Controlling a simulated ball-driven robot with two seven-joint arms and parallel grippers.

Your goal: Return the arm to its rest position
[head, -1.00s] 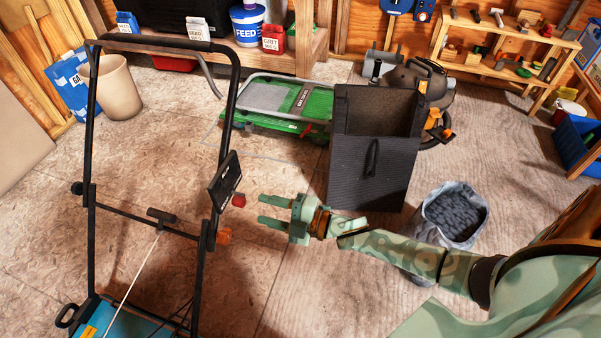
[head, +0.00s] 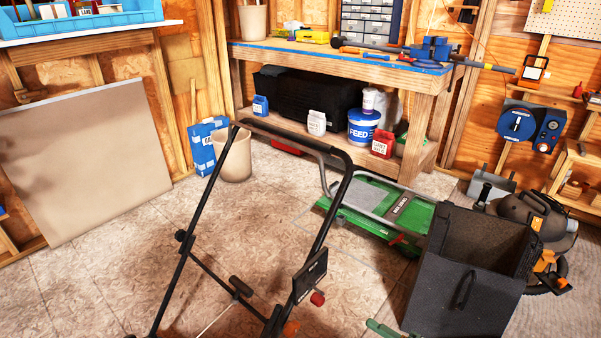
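The mower's black handle frame (head: 200,218) stands upright at lower centre, with a dark control box (head: 309,276) and a red knob (head: 317,298) on its right side. Of my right arm, only the pale green tip of a gripper finger (head: 380,328) shows at the bottom edge. It is right of and below the red knob, apart from it, and left of the black grass box (head: 465,290). The rest of that gripper is out of frame, so its opening is hidden. My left gripper is not in view.
A green mower deck or cart (head: 385,212) lies on the floor behind the box. A shop vacuum (head: 537,222) stands at right. A workbench (head: 340,57) lines the back wall, and a beige panel (head: 85,165) leans at left. The floor at lower left is clear.

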